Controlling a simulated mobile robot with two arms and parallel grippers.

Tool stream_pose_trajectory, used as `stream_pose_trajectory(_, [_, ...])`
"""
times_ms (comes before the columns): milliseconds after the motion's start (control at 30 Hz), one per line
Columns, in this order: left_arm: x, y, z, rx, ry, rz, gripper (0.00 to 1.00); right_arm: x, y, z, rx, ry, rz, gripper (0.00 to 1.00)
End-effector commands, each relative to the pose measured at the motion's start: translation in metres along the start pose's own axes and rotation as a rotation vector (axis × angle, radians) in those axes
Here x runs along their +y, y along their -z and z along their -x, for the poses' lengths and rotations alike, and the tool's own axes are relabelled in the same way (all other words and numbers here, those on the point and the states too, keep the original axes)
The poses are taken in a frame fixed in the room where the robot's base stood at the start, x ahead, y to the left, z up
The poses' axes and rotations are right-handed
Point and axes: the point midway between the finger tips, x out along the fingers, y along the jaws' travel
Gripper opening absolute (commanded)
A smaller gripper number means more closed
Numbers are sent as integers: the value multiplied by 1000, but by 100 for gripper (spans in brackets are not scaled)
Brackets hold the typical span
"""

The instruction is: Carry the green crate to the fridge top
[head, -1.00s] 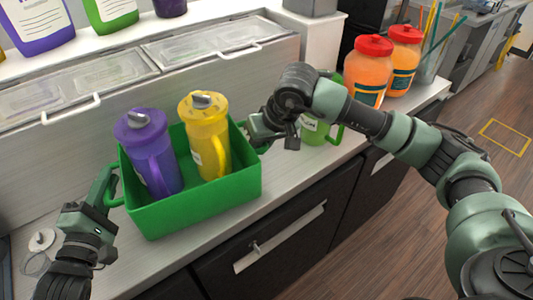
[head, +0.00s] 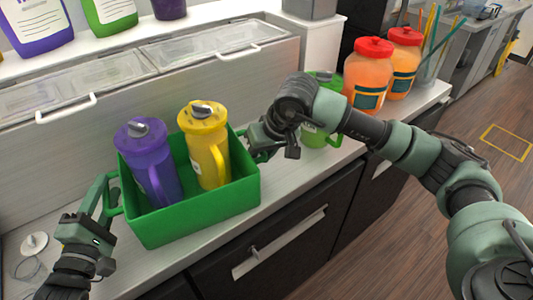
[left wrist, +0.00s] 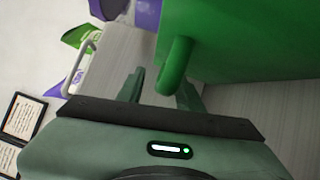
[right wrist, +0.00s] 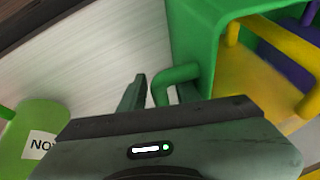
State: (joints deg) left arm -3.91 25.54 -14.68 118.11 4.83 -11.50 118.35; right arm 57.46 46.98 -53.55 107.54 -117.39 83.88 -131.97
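The green crate (head: 205,218) stands on the steel counter near its front edge. It holds a purple pitcher (head: 148,165) and a yellow pitcher (head: 206,145), both upright. My left gripper (head: 112,200) is at the crate's left handle. In the left wrist view, that handle (left wrist: 175,65) lies between the open fingers (left wrist: 163,92), with a gap beside one finger. My right gripper (head: 262,142) is at the crate's right handle. In the right wrist view, the handle (right wrist: 177,73) sits between the fingers, which look open; it partly hides one finger. No fridge top can be identified.
A green pitcher (head: 322,130) stands right of the crate, close to my right arm. Orange jars (head: 366,75) with red lids stand farther right. Lidded bins (head: 110,80) line the back. A small round lid-like item (head: 35,243) lies at left.

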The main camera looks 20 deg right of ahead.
Motion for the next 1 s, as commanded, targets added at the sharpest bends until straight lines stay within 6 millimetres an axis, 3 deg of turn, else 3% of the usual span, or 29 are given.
stream_pose_trajectory(400, [-1, -1, 57, 1, 3, -1, 36, -3, 0, 0, 2, 6, 2, 36])
stream_pose_trajectory(667, [0, -1, 75, 0, 0, -2, 36, -3, 0, 2, 2, 7, 2, 36])
stream_pose_trajectory(833, [0, -1, 76, 0, -1, -3, 36, -2, 2, 20, 6, 7, 2, 36])
stream_pose_trajectory(1000, [0, -1, 76, 0, 0, -2, 36, -1, 2, 57, 8, 4, 2, 36])
